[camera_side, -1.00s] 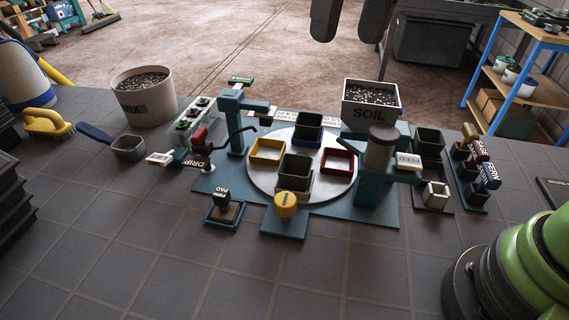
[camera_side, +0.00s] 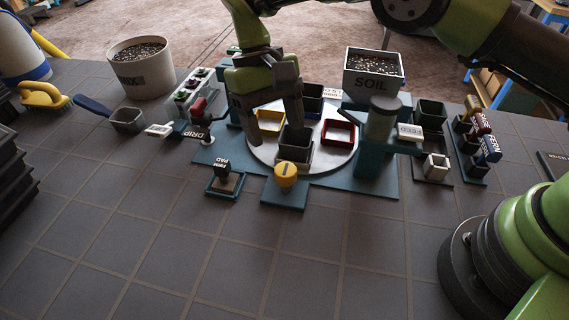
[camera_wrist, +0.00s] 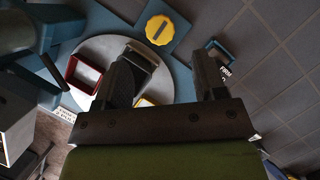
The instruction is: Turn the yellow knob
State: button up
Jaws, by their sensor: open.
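The yellow knob (camera_side: 286,174) sits on a teal plate at the front of the soil mixer. It also shows at the top of the wrist view (camera_wrist: 160,29), with a dark bar mark across its face. My gripper (camera_side: 276,140) is open and points down above the round grey turntable (camera_side: 345,163), behind the knob in the side view. Its fingers (camera_wrist: 165,85) are apart and the knob lies beyond their tips, untouched. One finger overlaps the dark square pot (camera_side: 294,157) in the side view.
A red-framed pot (camera_side: 338,132) stands on the turntable to the right. A grey cylinder on a teal post (camera_side: 382,120) and the SOIL bin (camera_side: 373,75) rise close by. The tiled front area is clear.

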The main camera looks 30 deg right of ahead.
aim_at(285, 168)
jog(key=x, duration=0.7)
jog(key=shift+s+f, duration=0.2)
jog(key=shift+f, duration=0.2)
jog(key=c, duration=0.9)
